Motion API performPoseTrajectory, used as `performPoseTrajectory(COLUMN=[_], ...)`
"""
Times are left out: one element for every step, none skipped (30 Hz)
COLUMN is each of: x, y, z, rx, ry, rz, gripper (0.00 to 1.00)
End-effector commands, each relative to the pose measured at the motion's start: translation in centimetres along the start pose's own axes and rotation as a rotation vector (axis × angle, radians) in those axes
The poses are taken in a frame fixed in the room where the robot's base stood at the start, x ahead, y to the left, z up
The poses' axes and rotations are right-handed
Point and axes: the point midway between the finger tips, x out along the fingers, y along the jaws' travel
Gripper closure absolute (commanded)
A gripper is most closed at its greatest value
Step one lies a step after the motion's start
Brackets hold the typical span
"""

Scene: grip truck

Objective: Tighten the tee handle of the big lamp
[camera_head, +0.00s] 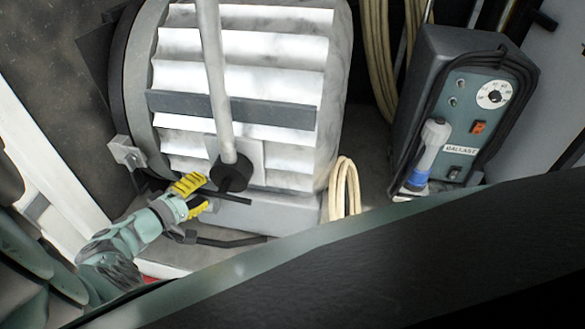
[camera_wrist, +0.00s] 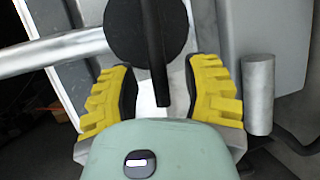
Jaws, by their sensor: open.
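The big lamp (camera_head: 240,57) is a large pale ribbed drum on its side, filling the upper middle of the head view. A grey pole (camera_head: 215,80) runs down across it to a round black hub (camera_head: 231,172). The tee handle (camera_head: 236,199) is a thin black bar at the hub. My gripper (camera_head: 207,193) has yellow ribbed fingers and is open at the handle's left end. In the wrist view the tee handle (camera_wrist: 154,45) reaches between the two fingers, with a gap on each side. The fingers do not appear to touch it.
A dark ballast box (camera_head: 465,105) with a dial and a grey-blue plug (camera_head: 428,150) stands at the right. Coiled beige cable (camera_head: 344,188) hangs beside the lamp. In the wrist view, a grey cylinder (camera_wrist: 258,95) stands close to the right finger.

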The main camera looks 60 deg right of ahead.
Motion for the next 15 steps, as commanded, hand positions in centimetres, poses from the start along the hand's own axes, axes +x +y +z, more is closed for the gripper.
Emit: performPoseTrajectory(x=[0.07, 0.06, 0.06, 0.05, 0.05, 0.05, 0.04, 0.04, 0.03, 0.03, 0.03, 0.02, 0.01, 0.01, 0.00], y=[0.01, 0.01, 0.01, 0.01, 0.01, 0.01, 0.01, 0.01, 0.01, 0.01, 0.01, 0.01, 0.00, 0.00, 0.00], z=[0.08, 0.07, 0.07, 0.06, 0.05, 0.05, 0.05, 0.04, 0.04, 0.04, 0.03, 0.02, 0.02, 0.01, 0.01], rx=[0.000, 0.000, 0.000, 0.000, 0.000, 0.000, 0.000, 0.000, 0.000, 0.000, 0.000, 0.000, 0.000, 0.000, 0.000], ry=[-0.002, -0.002, -0.002, -0.002, -0.002, -0.002, -0.001, -0.001, -0.001, -0.001, -0.001, -0.001, -0.001, 0.000, 0.000], rz=[0.000, 0.000, 0.000, 0.000, 0.000, 0.000, 0.000, 0.000, 0.000, 0.000, 0.000, 0.000, 0.000, 0.000, 0.000], gripper=[0.56, 0.60, 0.64, 0.67, 0.70, 0.74, 0.77, 0.80, 0.84, 0.87, 0.91, 0.95, 0.98, 1.00, 1.00])
